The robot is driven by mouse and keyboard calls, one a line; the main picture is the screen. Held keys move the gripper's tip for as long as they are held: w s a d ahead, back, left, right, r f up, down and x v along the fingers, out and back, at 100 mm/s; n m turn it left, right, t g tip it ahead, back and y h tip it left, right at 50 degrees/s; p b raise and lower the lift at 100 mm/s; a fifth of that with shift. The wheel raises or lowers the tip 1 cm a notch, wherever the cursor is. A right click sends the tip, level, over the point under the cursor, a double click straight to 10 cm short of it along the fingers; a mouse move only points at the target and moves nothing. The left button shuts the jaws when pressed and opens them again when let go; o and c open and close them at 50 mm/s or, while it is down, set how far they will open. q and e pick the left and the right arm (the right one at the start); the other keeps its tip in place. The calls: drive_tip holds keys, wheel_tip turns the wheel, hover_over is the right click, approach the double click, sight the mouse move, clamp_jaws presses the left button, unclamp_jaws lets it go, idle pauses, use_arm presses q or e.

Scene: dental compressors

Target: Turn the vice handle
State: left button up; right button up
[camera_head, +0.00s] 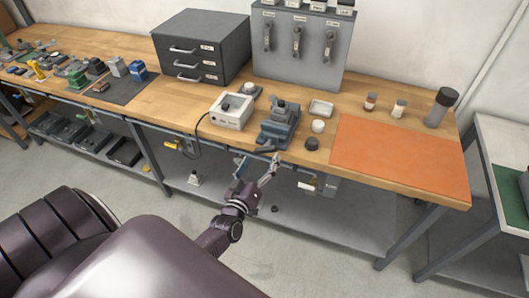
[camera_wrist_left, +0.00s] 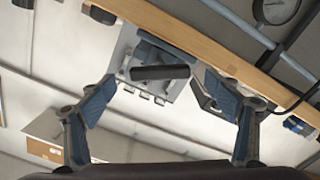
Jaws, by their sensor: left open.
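The blue-grey vice (camera_head: 279,125) stands on the wooden bench near its front edge. Its dark handle (camera_head: 265,151) shows at the bench front, just above my left gripper. In the left wrist view, a dark bar (camera_wrist_left: 160,72), which looks like the handle, lies crosswise ahead of the gap between the fingers. My left gripper (camera_head: 257,168) is open below and in front of the bench edge, with its fingers spread to either side. It also shows in the left wrist view (camera_wrist_left: 156,92). I cannot tell whether a finger touches the vice. My right gripper is not in view.
A white control box (camera_head: 231,111) with a cable stands left of the vice. A dark round piece (camera_head: 312,144) and a white cup (camera_head: 318,126) stand to its right, before an orange mat (camera_head: 400,157). The wooden bench edge (camera_wrist_left: 205,47) is close above the left gripper.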

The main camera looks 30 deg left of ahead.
use_arm(q)
drive_tip(key=v, duration=0.7)
drive_tip(key=shift+s, duration=0.1)
drive_tip(key=s+d+f+m+g+h+b, duration=0.1)
drive_tip(key=s+d+f+m+g, duration=0.2)
drive_tip(key=f, duration=0.6)
drive_tip(key=s+d+f+m+g+h+b, duration=0.1)
drive_tip(key=s+d+f+g+h, duration=0.2)
drive_tip(key=f, duration=0.7)
drive_tip(key=s+d+f+m+g+b, duration=0.1)
drive_tip(key=s+d+f, duration=0.3)
drive_tip(key=f, duration=0.5)
drive_tip(key=s+f+m+g+b, duration=0.1)
drive_tip(key=s+f+m+g, duration=0.1)
drive_tip(key=s+f, duration=0.4)
drive_tip(key=s+f+m+g, duration=0.2)
drive_tip(key=s+f+g, duration=0.2)
drive_tip(key=s, duration=1)
drive_tip(key=s+d+f+m+g+b, duration=0.1)
drive_tip(key=s+f+m+g, duration=0.1)
drive_tip(key=s+f, duration=0.7)
drive_tip(key=shift+s+f+g+b, duration=0.3)
drive_tip(key=shift+s+g, duration=0.4)
drive_tip(key=shift+g, duration=0.1)
